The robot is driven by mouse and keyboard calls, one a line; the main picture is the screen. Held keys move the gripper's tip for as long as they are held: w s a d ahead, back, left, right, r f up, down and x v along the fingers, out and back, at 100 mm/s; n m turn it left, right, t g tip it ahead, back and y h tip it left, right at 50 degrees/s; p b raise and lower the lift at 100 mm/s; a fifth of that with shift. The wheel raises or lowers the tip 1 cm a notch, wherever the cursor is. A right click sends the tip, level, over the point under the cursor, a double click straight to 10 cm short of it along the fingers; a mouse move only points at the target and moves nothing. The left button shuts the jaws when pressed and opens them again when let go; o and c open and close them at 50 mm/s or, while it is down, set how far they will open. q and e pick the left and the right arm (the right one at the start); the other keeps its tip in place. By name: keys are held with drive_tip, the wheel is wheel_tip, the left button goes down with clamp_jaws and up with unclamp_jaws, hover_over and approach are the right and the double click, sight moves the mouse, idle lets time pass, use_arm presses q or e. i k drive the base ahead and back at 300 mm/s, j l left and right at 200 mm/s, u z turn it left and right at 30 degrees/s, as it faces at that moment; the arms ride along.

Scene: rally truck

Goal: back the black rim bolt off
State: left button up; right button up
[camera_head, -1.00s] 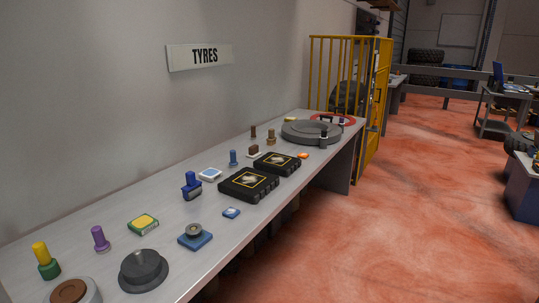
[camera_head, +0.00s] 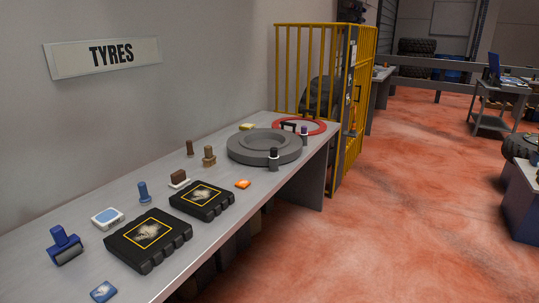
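A round grey rim (camera_head: 238,150) lies flat near the far end of the long grey bench. A small upright black bolt (camera_head: 273,160) with a pale band near its top stands at the rim's front edge. I cannot tell how deep it sits. A dark purplish upright piece (camera_head: 304,138) stands just right of the rim. A black handle-like piece (camera_head: 288,126) shows behind the rim, by a red ring (camera_head: 316,128). Neither of my grippers is in view.
Along the bench (camera_head: 62,270) are two black tyre-tread blocks (camera_head: 149,240) (camera_head: 203,200), an orange piece (camera_head: 243,184), a brown bolt (camera_head: 209,155), a blue bolt (camera_head: 144,192) and a blue roller-like tool (camera_head: 65,246). A yellow cage (camera_head: 345,110) stands beyond. Red floor right of the bench is open.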

sight(274, 150)
drive_tip(key=i+l+u, duration=0.1)
drive_tip(key=i+l, duration=0.65)
